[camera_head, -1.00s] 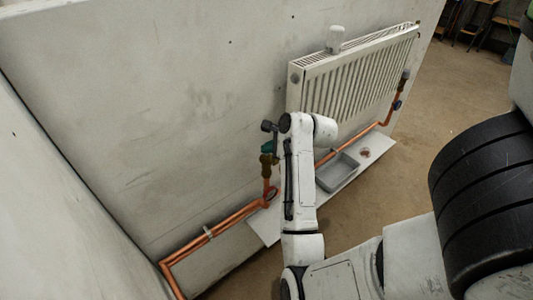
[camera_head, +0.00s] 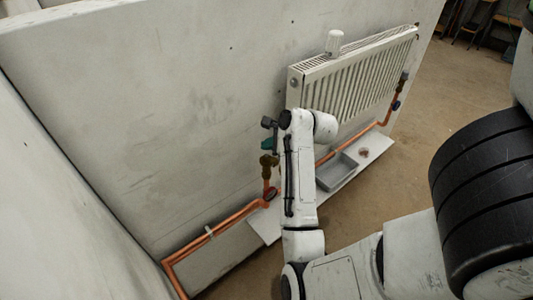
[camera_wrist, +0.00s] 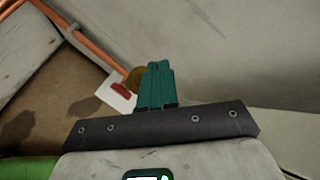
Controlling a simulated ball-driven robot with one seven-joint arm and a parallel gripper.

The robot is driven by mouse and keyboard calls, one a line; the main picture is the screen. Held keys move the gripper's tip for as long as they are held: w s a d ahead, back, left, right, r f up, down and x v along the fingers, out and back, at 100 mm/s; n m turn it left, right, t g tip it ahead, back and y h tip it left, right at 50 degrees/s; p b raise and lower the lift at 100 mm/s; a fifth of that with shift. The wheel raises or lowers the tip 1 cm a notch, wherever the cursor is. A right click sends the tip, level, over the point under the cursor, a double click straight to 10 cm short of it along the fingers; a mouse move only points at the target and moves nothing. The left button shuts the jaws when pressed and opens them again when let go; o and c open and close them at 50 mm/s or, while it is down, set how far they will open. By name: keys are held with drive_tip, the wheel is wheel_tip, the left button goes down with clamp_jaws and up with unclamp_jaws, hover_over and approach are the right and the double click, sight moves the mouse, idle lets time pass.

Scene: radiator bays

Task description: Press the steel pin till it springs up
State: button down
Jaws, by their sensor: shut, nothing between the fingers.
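The steel pin cannot be made out in either view. A brass valve body (camera_head: 268,161) stands on the copper pipe left of the radiator (camera_head: 352,72). My gripper (camera_head: 267,143) is just above it in the head view, its teal fingers shut and empty. In the wrist view the closed fingers (camera_wrist: 154,82) cover most of the brass valve (camera_wrist: 134,79), and only its left side shows. I cannot tell whether the fingertips touch the valve.
A white cap (camera_head: 334,43) stands on the radiator. A grey tray (camera_head: 337,172) and a small reddish item (camera_head: 363,152) are on the pale board (camera_head: 374,146) below. Copper pipes (camera_head: 214,230) run low along the wall (camera_head: 150,110). The floor (camera_head: 440,130) at right is open.

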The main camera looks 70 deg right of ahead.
wheel_tip(320, 180, up, 4)
drive_tip(key=p, duration=0.3)
drive_tip(key=shift+r, duration=0.1)
idle(0.7)
